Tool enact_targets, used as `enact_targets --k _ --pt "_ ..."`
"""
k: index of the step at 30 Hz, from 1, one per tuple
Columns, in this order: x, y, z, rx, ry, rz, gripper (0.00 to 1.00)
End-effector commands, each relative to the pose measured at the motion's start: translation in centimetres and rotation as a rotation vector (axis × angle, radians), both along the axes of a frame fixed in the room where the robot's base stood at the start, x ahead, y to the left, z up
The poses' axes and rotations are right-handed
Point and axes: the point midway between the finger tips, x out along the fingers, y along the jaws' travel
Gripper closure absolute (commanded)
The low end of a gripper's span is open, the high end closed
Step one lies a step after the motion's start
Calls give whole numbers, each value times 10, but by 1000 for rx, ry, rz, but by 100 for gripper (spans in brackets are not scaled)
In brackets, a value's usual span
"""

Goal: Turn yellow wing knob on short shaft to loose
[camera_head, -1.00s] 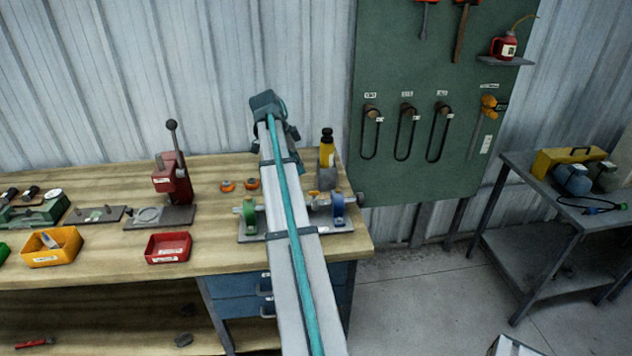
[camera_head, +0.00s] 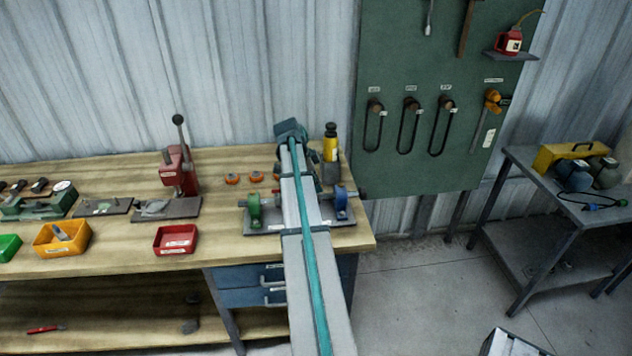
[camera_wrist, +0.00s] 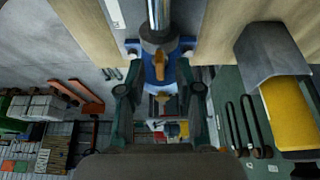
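The yellow wing knob (camera_wrist: 163,97) shows small in the wrist view, at the end of the blue bearing block (camera_wrist: 172,72). The steel shaft (camera_wrist: 158,18) runs from the collar in front of that block toward the top edge. My gripper (camera_wrist: 160,100) is open, with one dark finger on each side of the block and knob. I see gaps between both fingers and the knob; the depth between them is hard to judge. In the head view my arm hides the knob and most of the shaft. The blue block (camera_head: 341,204) and green block (camera_head: 254,212) show on either side.
A yellow-and-black bottle (camera_head: 330,144) stands close behind the blue block; a yellow cylinder (camera_wrist: 288,115) by a grey block is at right in the wrist view. A red press (camera_head: 178,172) and red bin (camera_head: 176,240) are left on the bench.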

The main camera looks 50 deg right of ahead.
Motion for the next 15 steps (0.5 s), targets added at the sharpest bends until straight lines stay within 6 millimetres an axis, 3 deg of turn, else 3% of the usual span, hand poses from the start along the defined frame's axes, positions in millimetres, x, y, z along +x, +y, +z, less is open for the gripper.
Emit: enact_targets --k 8,14,15 --pt "0 0 -1 0 0 0 66" --pt "0 0 -1 0 0 0 99" --pt "0 0 -1 0 0 0 100"
